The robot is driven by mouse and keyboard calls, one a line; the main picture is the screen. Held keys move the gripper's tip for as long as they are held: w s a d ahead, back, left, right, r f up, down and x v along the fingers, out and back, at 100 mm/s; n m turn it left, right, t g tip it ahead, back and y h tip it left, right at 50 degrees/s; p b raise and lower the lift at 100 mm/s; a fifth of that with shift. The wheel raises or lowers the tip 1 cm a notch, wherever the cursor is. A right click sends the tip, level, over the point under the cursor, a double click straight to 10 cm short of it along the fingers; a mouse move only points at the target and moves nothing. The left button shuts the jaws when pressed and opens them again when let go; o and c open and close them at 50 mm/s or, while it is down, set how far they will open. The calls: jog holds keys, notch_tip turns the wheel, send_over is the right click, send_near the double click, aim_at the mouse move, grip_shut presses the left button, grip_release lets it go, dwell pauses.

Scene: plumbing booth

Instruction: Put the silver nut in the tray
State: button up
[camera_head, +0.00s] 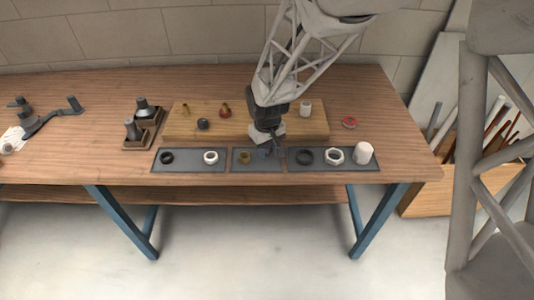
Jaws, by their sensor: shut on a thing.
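My gripper (268,151) points down over the middle grey tray section (236,168) at the front of the workbench. It is shut on a small grey piece (264,153), mostly hidden by the fingers. I cannot tell whether this piece is the silver nut or whether it touches the tray. A pale, silvery hex nut (335,156) lies on the right tray section (370,168). A brass ring (244,158) lies in the middle section, left of my gripper.
The left section (188,168) holds a black ring (167,157) and a white ring (210,157). A dark ring (305,156) and white cylinder (364,152) flank the hex nut. A wooden board (245,122) with small fittings lies behind.

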aim_at(267, 161)
jog(key=shift+f, duration=1.4)
jog(key=shift+f, duration=0.15)
jog(key=o, duration=1)
notch_tip(267, 161, up, 12)
jog(key=shift+r, duration=0.2)
